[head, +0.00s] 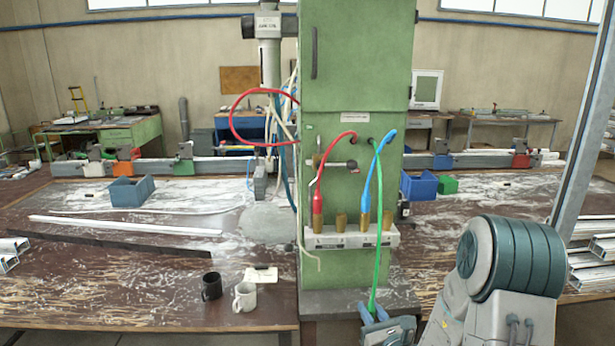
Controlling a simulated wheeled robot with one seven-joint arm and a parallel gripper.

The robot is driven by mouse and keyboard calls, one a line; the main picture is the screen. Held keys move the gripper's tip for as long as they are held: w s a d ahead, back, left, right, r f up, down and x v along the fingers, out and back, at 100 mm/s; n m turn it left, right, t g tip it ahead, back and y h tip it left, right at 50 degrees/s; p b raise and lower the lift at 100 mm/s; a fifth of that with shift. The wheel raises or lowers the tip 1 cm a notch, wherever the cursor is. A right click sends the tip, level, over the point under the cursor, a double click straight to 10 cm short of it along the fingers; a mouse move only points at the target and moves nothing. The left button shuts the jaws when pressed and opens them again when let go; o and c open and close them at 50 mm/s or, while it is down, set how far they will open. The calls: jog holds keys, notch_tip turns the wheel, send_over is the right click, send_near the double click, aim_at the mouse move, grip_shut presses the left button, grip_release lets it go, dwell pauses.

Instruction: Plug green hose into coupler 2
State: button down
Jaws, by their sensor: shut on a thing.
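The green hose (377,268) hangs down the front of the green cabinet, past the white coupler strip (350,238), to my gripper (375,314) at the bottom of the picture. My gripper is shut on the hose's lower end, below the strip. The hose tip is hidden at the jaws. The strip holds a row of brass couplers. A red hose (317,200) sits in the leftmost one and a blue hose (365,200) sits further right. The brass coupler between them (341,221) is empty. Another brass coupler (387,222) is beside the green hose. The coupler labels are too small to read.
The green cabinet (355,65) stands at the bench. A dark mug (211,286) and a white mug (245,297) stand at the front left. Blue bins (132,191) and long white profiles (125,226) lie on the bench. A grey post rises at the right.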

aim_at(337, 179)
dwell(0.4)
jog(key=a+r+p, duration=0.2)
jog(key=r+p, duration=0.5)
jog(key=r, duration=0.6)
jog(key=a+r+p, duration=0.3)
jog(key=r+p, duration=0.4)
jog(key=r, duration=0.6)
jog(key=shift+s+a+r+p, duration=0.15)
jog(key=shift+a+r+p, duration=0.05)
jog(key=shift+r+p, duration=0.15)
dwell(1.8)
jog(key=shift+f, duration=0.1)
jog(key=shift+w+d+b+x, duration=0.15)
jog(key=shift+d+b+x, duration=0.4)
jog(key=shift+x, duration=1.95)
jog(key=shift+w+d+b+x, duration=0.2)
jog(key=shift+d+b+x, duration=0.35)
jog(key=shift+x, duration=1.95)
jog(key=shift+w+d+b+x, duration=0.15)
jog(key=shift+d+b+x, duration=0.4)
jog(key=shift+x, duration=1.95)
